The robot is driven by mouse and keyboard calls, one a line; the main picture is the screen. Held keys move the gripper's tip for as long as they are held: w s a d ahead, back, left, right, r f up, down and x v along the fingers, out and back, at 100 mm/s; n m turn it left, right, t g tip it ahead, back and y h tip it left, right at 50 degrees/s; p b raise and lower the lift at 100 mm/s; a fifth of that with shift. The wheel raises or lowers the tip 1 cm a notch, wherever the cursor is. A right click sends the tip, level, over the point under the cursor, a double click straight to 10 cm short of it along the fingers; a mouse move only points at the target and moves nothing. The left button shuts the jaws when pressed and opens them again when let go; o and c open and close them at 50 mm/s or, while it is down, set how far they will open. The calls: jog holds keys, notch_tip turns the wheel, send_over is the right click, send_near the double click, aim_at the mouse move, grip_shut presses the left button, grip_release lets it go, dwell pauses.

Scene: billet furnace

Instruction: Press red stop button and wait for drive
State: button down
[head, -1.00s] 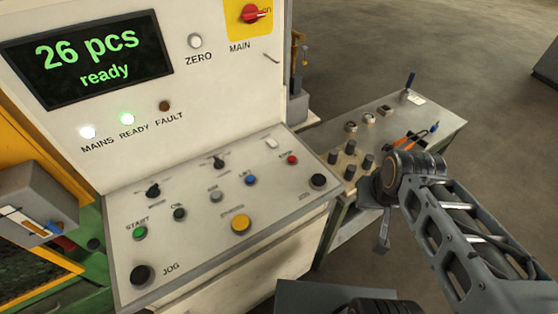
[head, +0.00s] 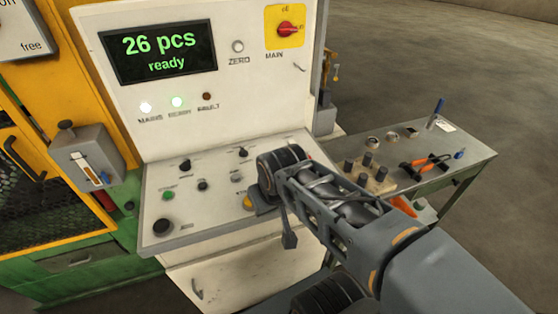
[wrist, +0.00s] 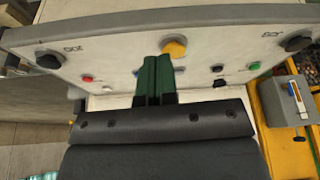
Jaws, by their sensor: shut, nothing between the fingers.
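In the wrist view, a small red button (wrist: 87,79) sits on the sloping control panel (wrist: 115,52), left of my gripper. My gripper (wrist: 156,60) has green fingers shut together with nothing between them. Its tips point at the panel close to the yellow button (wrist: 174,48), apart from the red one. Whether the tips touch the panel is unclear. In the head view my arm covers the panel's right part and hides most of the red button's area. The display (head: 160,52) reads "26 pcs ready".
The green START button (wrist: 254,66) and black JOG knob (wrist: 299,44) lie right of my gripper in the wrist view. A red MAIN switch (head: 288,29) is on the upright face. A side table (head: 465,150) with tools stands right. Open floor lies beyond.

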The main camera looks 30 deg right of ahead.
jog(key=shift+a, duration=0.25)
jog(key=w+d+r+m+y+p, duration=0.35)
jog(key=w+d+m, duration=0.35)
jog(key=w+m, duration=0.35)
jog(key=w+d+m+t, duration=0.1)
jog(key=w+d+m, duration=0.1)
jog(key=d, duration=0.3)
jog(key=w+d+m+t+y+p, duration=0.1)
jog(key=w+d+m, duration=0.1)
jog(key=d+m, duration=0.2)
jog(key=w+d+m+t, duration=0.1)
jog(key=w+d+m, duration=0.2)
jog(key=d, duration=0.4)
jog(key=shift+m+t+y, duration=0.35)
jog(key=shift+t, duration=0.05)
jog(key=shift+f, duration=0.2)
notch_tip(320, 180, down, 8)
jog(key=b, duration=0.6)
jog(key=shift+f, duration=0.25)
